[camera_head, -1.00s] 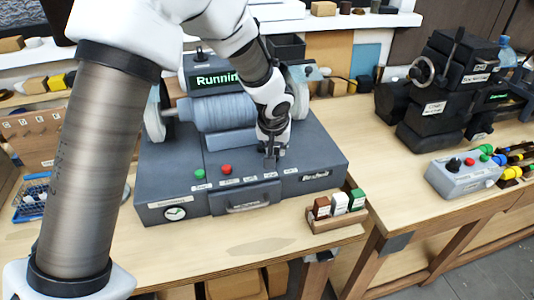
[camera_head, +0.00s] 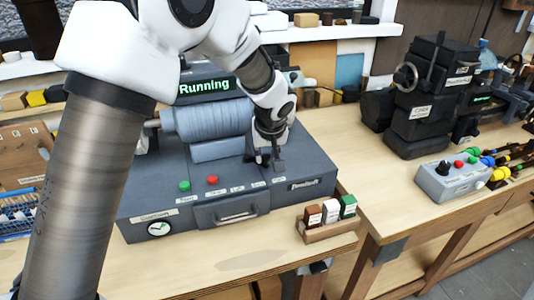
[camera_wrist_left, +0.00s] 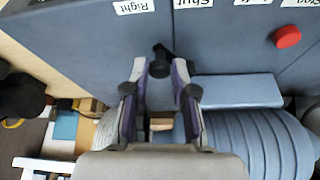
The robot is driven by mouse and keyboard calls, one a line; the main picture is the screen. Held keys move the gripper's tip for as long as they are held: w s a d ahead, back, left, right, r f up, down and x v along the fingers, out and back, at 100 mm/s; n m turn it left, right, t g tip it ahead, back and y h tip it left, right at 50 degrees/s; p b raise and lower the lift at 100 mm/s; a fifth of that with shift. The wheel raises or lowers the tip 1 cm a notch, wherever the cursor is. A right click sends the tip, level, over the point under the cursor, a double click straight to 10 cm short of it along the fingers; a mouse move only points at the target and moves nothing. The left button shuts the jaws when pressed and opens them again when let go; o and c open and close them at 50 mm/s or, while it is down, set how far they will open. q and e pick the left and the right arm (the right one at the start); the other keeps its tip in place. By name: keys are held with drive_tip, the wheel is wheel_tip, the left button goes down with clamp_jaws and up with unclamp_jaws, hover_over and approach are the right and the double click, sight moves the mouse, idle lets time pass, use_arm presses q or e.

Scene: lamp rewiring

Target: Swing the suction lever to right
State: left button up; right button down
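The suction lever, a small black lever (camera_wrist_left: 161,62), stands on the dark grey machine top (camera_wrist_left: 90,55) in the left wrist view. It lies between the "Right" label (camera_wrist_left: 133,6) and the "Shut" label (camera_wrist_left: 193,3). My left gripper (camera_wrist_left: 160,72) is open, with one finger on either side of the lever; contact with either finger cannot be told. In the head view my left gripper (camera_head: 269,163) points down at the panel behind the row of labels, and the lever is hard to tell from the dark fingers. My right gripper is not in view.
A ribbed grey-blue cylinder (camera_head: 205,118) and a "Running" display (camera_head: 204,87) stand behind the panel. Green (camera_head: 184,186) and red (camera_head: 212,180) buttons are left of the gripper. A small block rack (camera_head: 328,230) stands in front; a black machine (camera_head: 425,110) stands right.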

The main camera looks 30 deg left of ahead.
use_arm(q)
drive_tip(key=shift+o, duration=1)
drive_tip(key=shift+w+a+f, duration=0.15)
drive_tip(key=shift+f, duration=0.05)
drive_tip(key=shift+w+a, duration=0.15)
drive_tip(key=shift+w, duration=0.1)
drive_tip(key=shift+s+d+r, duration=0.2)
drive_tip(key=shift+s+r, duration=0.05)
drive_tip(key=shift+r, duration=0.15)
drive_tip(key=v, duration=1)
drive_tip(key=shift+r, duration=0.45)
